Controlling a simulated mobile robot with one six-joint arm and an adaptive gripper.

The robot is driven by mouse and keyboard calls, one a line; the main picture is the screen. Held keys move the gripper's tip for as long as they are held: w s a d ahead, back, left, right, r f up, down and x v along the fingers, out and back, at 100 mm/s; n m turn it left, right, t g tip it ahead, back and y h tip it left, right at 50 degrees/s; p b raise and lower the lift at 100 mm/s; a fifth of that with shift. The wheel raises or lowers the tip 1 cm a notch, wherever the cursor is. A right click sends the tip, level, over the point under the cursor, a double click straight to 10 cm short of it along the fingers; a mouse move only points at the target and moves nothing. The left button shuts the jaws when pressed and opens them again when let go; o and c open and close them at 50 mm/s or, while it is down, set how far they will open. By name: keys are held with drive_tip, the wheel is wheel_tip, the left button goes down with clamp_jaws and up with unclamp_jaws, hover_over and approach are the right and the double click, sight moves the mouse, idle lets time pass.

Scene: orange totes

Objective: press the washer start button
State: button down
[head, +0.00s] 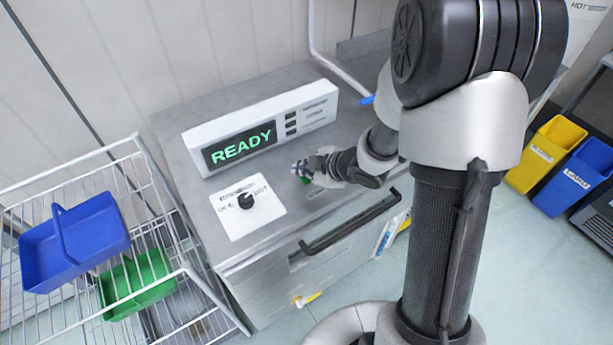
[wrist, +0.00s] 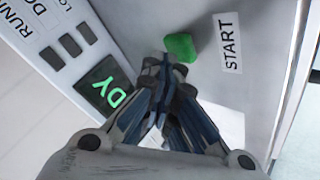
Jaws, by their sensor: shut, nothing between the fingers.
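The washer (head: 265,100) is a grey cabinet with a display panel that reads READY (head: 240,147) in green letters. The green start button (wrist: 181,46) sits on its top beside a START label (wrist: 228,43) in the wrist view. In the head view the button (head: 306,180) is mostly hidden by my gripper (head: 299,169). My gripper (wrist: 163,62) is shut and empty, with its fingertips close to the button's edge in the wrist view. I cannot tell whether they touch it.
A dark handle bar (head: 345,225) runs along the washer's front. A wire rack (head: 135,143) with blue and green baskets is at left. Yellow (head: 546,155) and blue bins stand at right.

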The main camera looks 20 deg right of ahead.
sight(305, 179)
drive_tip(key=shift+f+b, duration=0.45)
drive_tip(key=shift+f, duration=0.05)
idle(0.4)
drive_tip(key=shift+r, duration=0.1)
drive_tip(key=shift+r+p, duration=0.8)
drive_tip(key=shift+p, duration=0.1)
wheel_tip(305, 179, up, 5)
drive_tip(key=p, duration=0.5)
drive_tip(key=shift+r, duration=0.1)
idle(0.6)
